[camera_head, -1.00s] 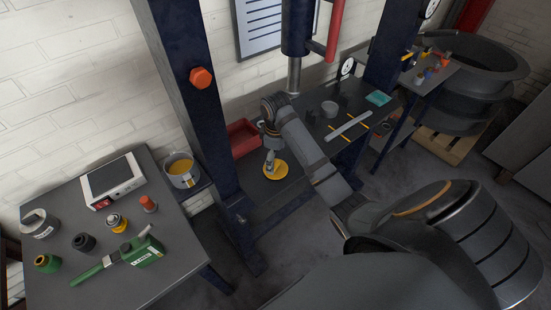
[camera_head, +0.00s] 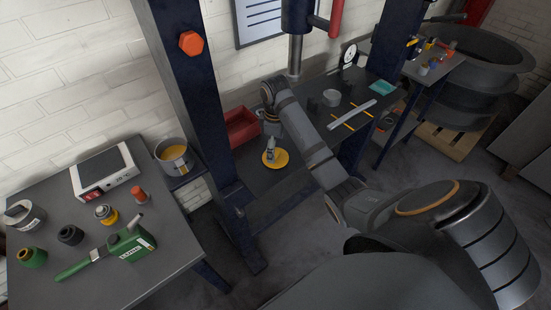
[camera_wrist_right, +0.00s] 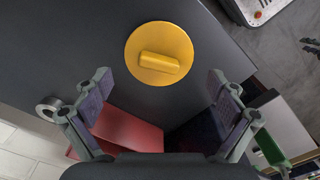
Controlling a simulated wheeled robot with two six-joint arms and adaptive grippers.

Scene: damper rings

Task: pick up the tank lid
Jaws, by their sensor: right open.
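The tank lid is a round yellow disc with a raised bar handle across it. It lies flat on the dark press bench, and in the head view the lid (camera_head: 282,162) is partly covered by my right gripper (camera_head: 270,152). In the right wrist view the whole lid (camera_wrist_right: 159,33) shows at upper centre, with its handle clear. My right gripper (camera_wrist_right: 160,84) is open and empty there, its two fingers spread to either side below the lid in the picture. It points down over the lid; the exact height gap is hard to tell. My left gripper is not in view.
A red bin (camera_head: 243,127) stands on the bench behind the lid. A blue press post (camera_head: 185,85) rises to its left, beside a pot of yellow liquid (camera_head: 174,153). A side table (camera_head: 150,215) at left holds a green tool (camera_head: 130,247) and several small parts.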

